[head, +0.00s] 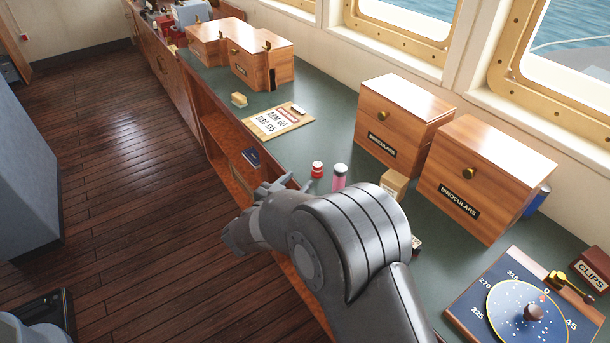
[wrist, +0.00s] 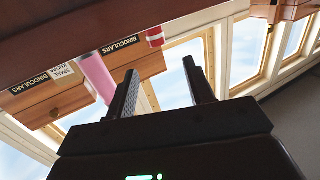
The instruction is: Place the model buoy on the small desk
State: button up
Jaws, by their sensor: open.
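A small red and white object, which looks like the model buoy (head: 317,169), stands upright on the green counter (head: 318,103) near its front edge. It also shows in the wrist view (wrist: 154,37), beyond and between the fingertips. My gripper (head: 272,188) is at the counter's front edge, left of the buoy and apart from it; my arm partly hides it. In the wrist view my gripper (wrist: 160,70) is open with nothing between its fingers. I cannot pick out a small desk in either view.
A pink cylinder (head: 339,178) stands close right of the buoy, with a small cardboard box (head: 394,184) beyond. Two binocular boxes (head: 403,112) (head: 478,185) stand along the window side. A clipboard (head: 278,120) lies farther along the counter. The wooden floor (head: 120,150) at left is clear.

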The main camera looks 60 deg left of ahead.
jog(key=shift+s+d, duration=0.15)
jog(key=shift+s, duration=0.2)
